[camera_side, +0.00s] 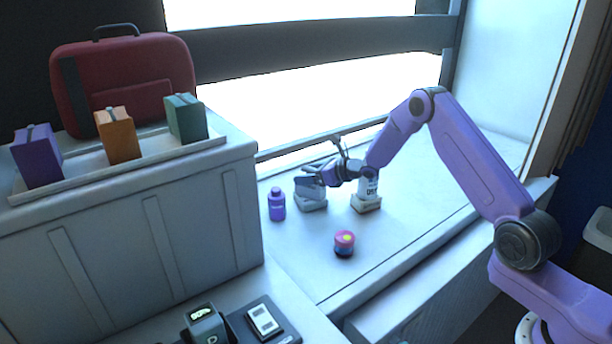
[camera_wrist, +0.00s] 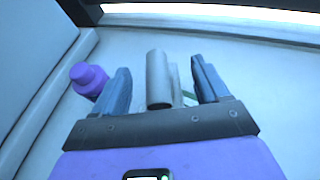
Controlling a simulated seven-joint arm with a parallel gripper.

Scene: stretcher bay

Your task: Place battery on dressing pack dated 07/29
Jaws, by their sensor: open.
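My gripper (camera_side: 309,181) is open above the left of two small pale packs on the bay surface. In the wrist view its two blue fingers (camera_wrist: 161,68) stand apart on either side of a grey cylinder, which looks like the battery (camera_wrist: 157,80). I cannot tell whether the fingers touch it. The battery cannot be made out in the side view. The left pack (camera_side: 313,204) is partly covered by my gripper. The right pack (camera_side: 367,203) stands just right of it, with dark print too small to read surely. I cannot tell which pack is dated 07/29.
A purple bottle (camera_side: 277,205) stands left of the packs; it also shows in the wrist view (camera_wrist: 88,78). A pink-topped round item (camera_side: 344,243) sits in front. A raised cabinet (camera_side: 130,220) at left carries several boxes and a red case (camera_side: 125,80). Surface at right is clear.

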